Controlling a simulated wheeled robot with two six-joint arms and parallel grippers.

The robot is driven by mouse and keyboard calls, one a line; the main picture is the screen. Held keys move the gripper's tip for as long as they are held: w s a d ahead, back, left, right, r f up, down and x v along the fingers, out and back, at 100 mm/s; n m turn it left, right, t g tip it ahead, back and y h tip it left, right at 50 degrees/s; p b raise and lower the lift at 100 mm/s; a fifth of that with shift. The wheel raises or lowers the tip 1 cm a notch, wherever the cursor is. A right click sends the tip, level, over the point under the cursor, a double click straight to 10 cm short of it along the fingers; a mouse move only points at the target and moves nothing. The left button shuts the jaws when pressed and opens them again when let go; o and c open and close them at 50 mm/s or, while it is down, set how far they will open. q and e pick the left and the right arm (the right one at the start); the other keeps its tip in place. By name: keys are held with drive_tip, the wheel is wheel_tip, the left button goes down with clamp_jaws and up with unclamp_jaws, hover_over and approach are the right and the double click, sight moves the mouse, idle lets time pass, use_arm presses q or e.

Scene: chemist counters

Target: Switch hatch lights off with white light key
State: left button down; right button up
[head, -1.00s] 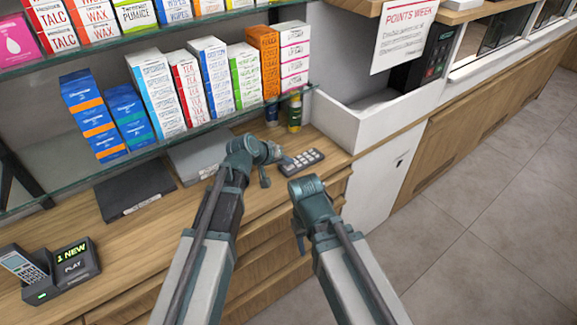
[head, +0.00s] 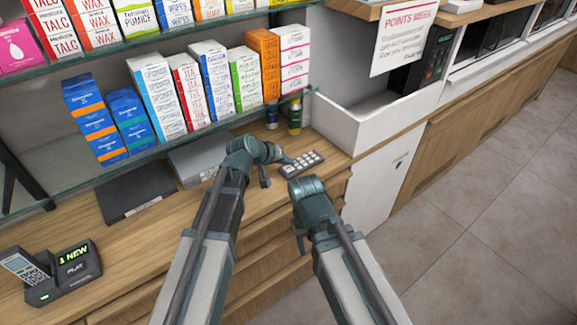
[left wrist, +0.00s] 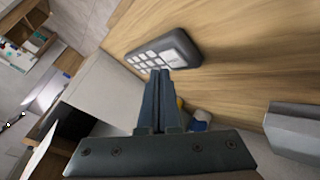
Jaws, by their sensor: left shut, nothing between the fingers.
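A dark grey keypad (head: 302,164) with several pale keys lies on the wooden counter, in front of the shelf's right end. It also shows in the left wrist view (left wrist: 165,52), just beyond my fingertips. I cannot tell which key is the white light key; the markings are too small. My left gripper (head: 287,161) is shut and empty, its tips close to the keypad's left end. In the left wrist view its fingers (left wrist: 160,76) point at the keys; contact cannot be made out. My right arm (head: 320,215) is in front of the counter; its fingertips are not clearly visible.
A glass shelf (head: 170,143) with boxes hangs over the counter. Two small bottles (head: 294,117) stand behind the keypad. A white bin-like recess (head: 385,120) lies to the right. A phone dock (head: 62,275) stands at the left.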

sight(287, 170)
use_arm(q)
wheel_tip(287, 170, up, 6)
drive_tip(key=p, duration=0.6)
idle(0.4)
drive_tip(key=s+a+f+m+g+y, duration=0.1)
drive_tip(key=s+f+g+y, duration=0.1)
drive_tip(key=s, duration=0.6)
drive_tip(key=s+a+f+m+g+y, duration=0.2)
drive_tip(key=s+y, duration=0.1)
drive_tip(key=s, duration=0.6)
drive_tip(key=s+a+f+m+g+y, duration=0.1)
drive_tip(key=s+a+f+g+y, duration=0.1)
drive_tip(key=s, duration=0.6)
drive_tip(key=shift+s+a+f+g+y, duration=0.25)
drive_tip(key=shift+s+f+g+y, duration=0.1)
drive_tip(key=shift+g, duration=0.25)
